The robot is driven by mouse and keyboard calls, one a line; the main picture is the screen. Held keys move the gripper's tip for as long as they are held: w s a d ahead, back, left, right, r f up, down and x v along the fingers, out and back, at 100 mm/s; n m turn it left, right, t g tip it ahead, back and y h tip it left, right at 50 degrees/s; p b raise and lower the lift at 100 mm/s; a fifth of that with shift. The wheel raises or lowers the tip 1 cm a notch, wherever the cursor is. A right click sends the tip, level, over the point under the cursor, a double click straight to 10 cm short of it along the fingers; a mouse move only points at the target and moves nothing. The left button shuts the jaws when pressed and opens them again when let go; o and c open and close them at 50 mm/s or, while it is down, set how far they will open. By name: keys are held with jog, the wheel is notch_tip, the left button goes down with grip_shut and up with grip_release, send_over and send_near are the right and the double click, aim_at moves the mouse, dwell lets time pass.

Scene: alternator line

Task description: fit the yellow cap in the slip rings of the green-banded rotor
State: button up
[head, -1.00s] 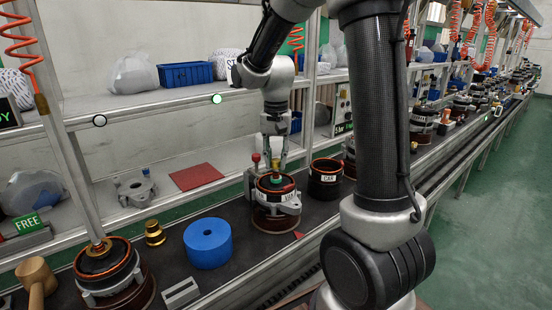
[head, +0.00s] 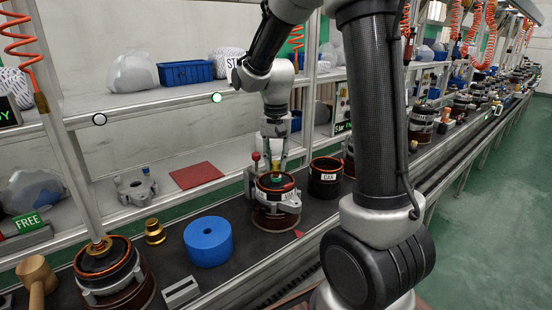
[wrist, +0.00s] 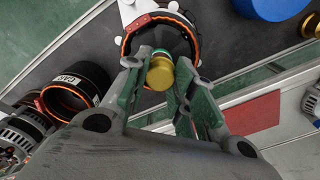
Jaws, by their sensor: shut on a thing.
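My gripper (wrist: 158,75) is shut on the yellow cap (wrist: 160,73), which shows between the fingertips in the wrist view. A small blue-green piece shows just beyond the cap there. In the head view my gripper (head: 276,162) points down over a banded unit (head: 276,208) on the belt, with a dark top and a copper-coloured ring. A green spot (head: 274,178) shows at its top centre and looks like part of the green-banded rotor. I cannot tell whether the cap touches the slip rings, which are hidden.
A black CAR ring (head: 326,180) is to the right. A blue cylinder (head: 208,243), a brass part (head: 154,232) and another wound unit (head: 106,262) stand left on the belt. A red mat (head: 196,176) lies behind.

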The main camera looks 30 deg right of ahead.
aim_at(276, 162)
jog(key=shift+f, duration=0.95)
jog(key=o, duration=0.7)
notch_tip(276, 162, up, 12)
dwell(0.4)
jog(key=s+n+t, duration=0.1)
jog(key=s+n, duration=0.1)
jog(key=s, duration=0.5)
jog(key=s+n+t, duration=0.2)
jog(key=s, duration=0.5)
jog(key=s+d+r+n+t, duration=0.1)
jog(key=s+n, duration=0.2)
jog(key=s, duration=0.4)
jog(key=shift+s+d, duration=0.1)
jog(key=shift+s, duration=0.2)
